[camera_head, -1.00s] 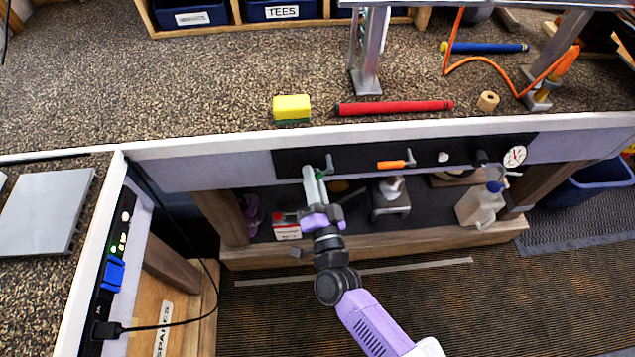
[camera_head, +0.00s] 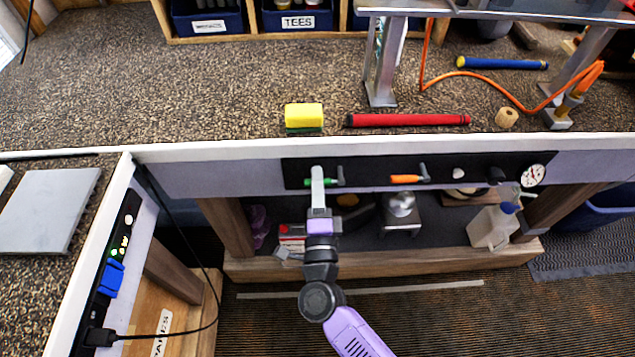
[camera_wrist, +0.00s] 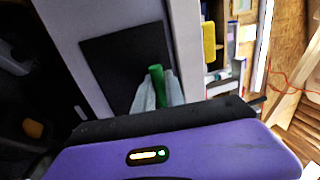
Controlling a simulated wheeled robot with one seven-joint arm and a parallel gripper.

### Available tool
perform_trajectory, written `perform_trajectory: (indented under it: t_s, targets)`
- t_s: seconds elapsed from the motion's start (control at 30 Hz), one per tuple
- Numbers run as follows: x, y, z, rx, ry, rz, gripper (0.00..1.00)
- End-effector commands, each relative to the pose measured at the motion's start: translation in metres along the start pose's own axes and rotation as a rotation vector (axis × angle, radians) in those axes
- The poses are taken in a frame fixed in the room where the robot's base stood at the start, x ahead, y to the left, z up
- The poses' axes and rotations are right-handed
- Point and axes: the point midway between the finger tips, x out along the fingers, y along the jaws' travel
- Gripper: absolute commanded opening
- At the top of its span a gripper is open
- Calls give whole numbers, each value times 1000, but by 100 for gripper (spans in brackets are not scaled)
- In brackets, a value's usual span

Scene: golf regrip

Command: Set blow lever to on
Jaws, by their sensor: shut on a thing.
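A green-handled lever (camera_head: 333,182) sits at the left of the black panel on the bench front. An orange-handled lever (camera_head: 405,179) is to its right, with its handle pointing left. I cannot read which one is marked blow. My gripper (camera_head: 317,180) is at the green lever, with its fingers shut around the handle. In the wrist view the green handle (camera_wrist: 156,73) sticks out between the two grey fingertips (camera_wrist: 158,92), and the rest of it is hidden by them.
The black panel (camera_head: 370,168) also carries a white knob (camera_head: 459,173) and a round gauge (camera_head: 532,175). Above it, the bench top holds a yellow sponge (camera_head: 304,115) and a red grip (camera_head: 408,120). A shelf below holds a white jug (camera_head: 493,228).

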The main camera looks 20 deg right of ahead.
Motion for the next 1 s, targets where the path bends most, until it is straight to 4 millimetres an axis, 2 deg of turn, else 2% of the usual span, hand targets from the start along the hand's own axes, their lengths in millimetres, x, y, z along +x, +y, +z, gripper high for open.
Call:
perform_trajectory:
  t_s: [0.53,0.57,0.63,1.0]
  targets:
    - [-1,0,-1,24,7,2,0]
    - [-1,0,-1,23,7,2,21]
    - [0,0,-1,23,7,2,35]
    - [-3,0,0,21,5,1,37]
